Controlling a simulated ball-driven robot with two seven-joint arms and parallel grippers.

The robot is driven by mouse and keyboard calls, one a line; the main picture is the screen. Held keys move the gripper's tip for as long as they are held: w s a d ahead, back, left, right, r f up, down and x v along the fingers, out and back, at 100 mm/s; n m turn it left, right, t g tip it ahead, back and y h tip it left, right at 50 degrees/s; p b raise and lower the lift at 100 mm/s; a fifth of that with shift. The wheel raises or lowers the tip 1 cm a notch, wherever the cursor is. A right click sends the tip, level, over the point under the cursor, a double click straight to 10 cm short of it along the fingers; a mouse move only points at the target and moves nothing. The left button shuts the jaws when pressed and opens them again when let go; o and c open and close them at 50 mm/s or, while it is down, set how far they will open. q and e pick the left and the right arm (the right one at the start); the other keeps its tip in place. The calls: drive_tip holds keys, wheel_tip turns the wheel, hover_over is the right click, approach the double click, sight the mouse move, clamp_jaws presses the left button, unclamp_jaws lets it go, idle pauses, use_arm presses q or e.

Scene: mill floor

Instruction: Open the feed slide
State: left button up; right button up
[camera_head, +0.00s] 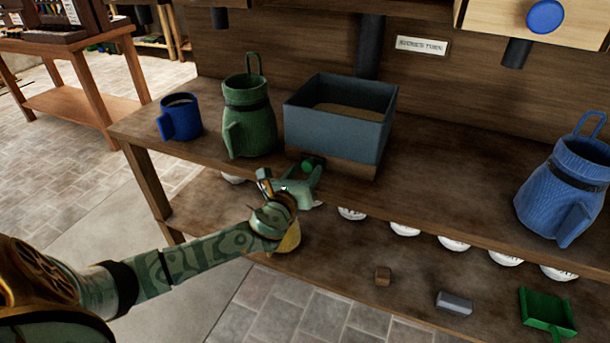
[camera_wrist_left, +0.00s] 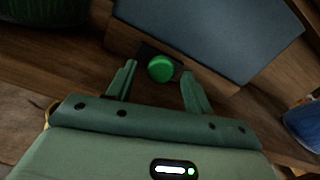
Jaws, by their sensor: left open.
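A green round knob (camera_head: 307,166) sits low at the front left of an open blue-grey box (camera_head: 334,133), by the wooden base under that box. It looks like the feed slide's knob. In the left wrist view the knob (camera_wrist_left: 160,69) is on a dark mount, between the two fingers of my left gripper (camera_wrist_left: 159,75). My left gripper (camera_head: 301,177) is open, with a finger on each side of the knob and gaps showing. I cannot tell how far the slide is out. My right gripper is not in view.
A green ribbed jug (camera_head: 249,118) and a blue mug (camera_head: 180,118) stand left of the box on the wooden bench (camera_head: 440,195). A blue jug (camera_head: 566,190) stands at right. A blue knob (camera_head: 545,16) is at upper right. Small blocks and a green scoop (camera_head: 547,311) lie on the lower shelf.

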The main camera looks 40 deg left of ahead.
sight(333, 190)
use_arm(q)
drive_tip(key=shift+w, duration=0.1)
